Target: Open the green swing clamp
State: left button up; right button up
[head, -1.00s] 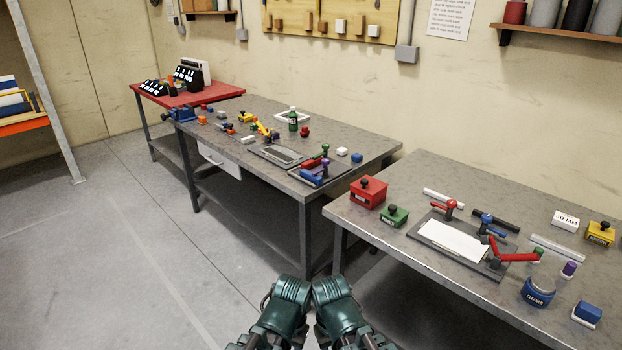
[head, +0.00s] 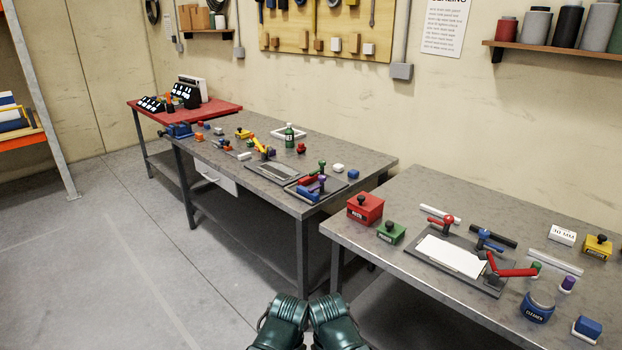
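On the middle bench, a small dark plate (head: 335,188) carries red and blue clamp parts. A green-topped clamp (head: 322,166) stands there beside a purple knob (head: 322,179). On the right bench, a dark fixture plate (head: 431,266) holds a white sheet (head: 452,255). A red clamp (head: 447,221) and a blue clamp (head: 485,235) stand at its far edge. A red arm (head: 515,272) at its right end points right, toward a green knob (head: 536,267). I cannot tell which green part is the swing clamp. My grippers are out of view; only my arm links show at the bottom.
A red box (head: 365,207) and a green box (head: 391,232) stand near the right bench's left end. A blue cleaner tin (head: 537,308) is near its front edge. A gap separates the benches. The floor (head: 120,260) at left is clear.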

aim_at(321, 162)
jog(key=i+j, duration=0.1)
jog(key=i, duration=0.55)
jog(key=i+j, duration=0.1)
jog(key=i, duration=0.5)
jog(key=i+j, duration=0.1)
jog(key=i, duration=0.55)
